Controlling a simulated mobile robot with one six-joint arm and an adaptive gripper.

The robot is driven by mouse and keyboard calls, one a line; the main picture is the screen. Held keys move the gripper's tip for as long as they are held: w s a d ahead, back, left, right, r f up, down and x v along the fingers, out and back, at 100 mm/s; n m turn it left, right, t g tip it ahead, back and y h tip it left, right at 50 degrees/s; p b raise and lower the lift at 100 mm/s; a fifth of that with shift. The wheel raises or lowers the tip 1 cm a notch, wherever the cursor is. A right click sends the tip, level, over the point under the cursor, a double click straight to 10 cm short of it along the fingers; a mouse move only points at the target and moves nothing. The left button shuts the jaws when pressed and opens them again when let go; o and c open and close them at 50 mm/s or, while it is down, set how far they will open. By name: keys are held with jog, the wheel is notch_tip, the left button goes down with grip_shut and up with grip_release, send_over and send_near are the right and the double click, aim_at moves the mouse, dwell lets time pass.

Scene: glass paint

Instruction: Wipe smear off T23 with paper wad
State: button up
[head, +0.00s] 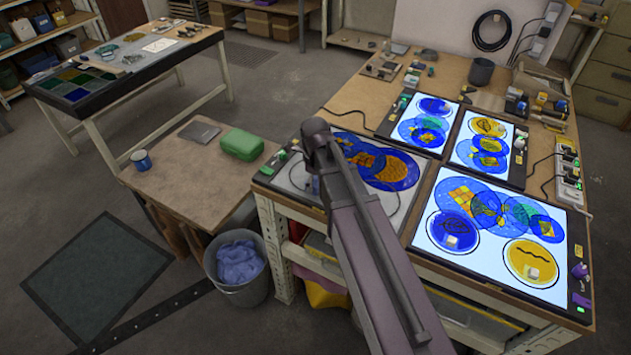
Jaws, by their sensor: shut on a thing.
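Painted glass rounds in blue and yellow lie on several lit panels on the workbench. No label is readable, so I cannot tell which piece is T23 or make out the smear. The front right light panel (420,262) bears overlapping blue rounds, a blue round with a leaf drawing (439,218) and a yellow round with a dark wavy line (517,251). Small pale blocks sit on these two separate rounds. My arm crosses the front left panel (287,178) and hides part of it. My gripper and the paper wad cannot be made out.
A low wooden table (180,190) at left holds a green case (240,144) and a blue mug (141,160). A grey bin (243,292) with blue contents stands beside the bench. A dark cup (481,71) stands at the bench's back. The floor at left is mostly clear.

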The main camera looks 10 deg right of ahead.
jog(key=shift+s+d+f, duration=0.15)
jog(key=shift+s+d, duration=0.45)
jog(key=shift+d, duration=0.1)
jog(key=shift+w+d, duration=0.1)
jog(key=shift+w+d, duration=0.45)
jog(key=shift+w, duration=0.2)
jog(key=shift+w+d, duration=0.4)
jog(key=shift+w, duration=0.2)
jog(key=shift+w+d, duration=0.9)
jog(key=shift+w, duration=0.3)
jog(key=shift+w+d, duration=0.5)
jog(key=shift+w, duration=0.15)
jog(key=shift+w+d, duration=0.45)
jog(key=shift+w, duration=0.2)
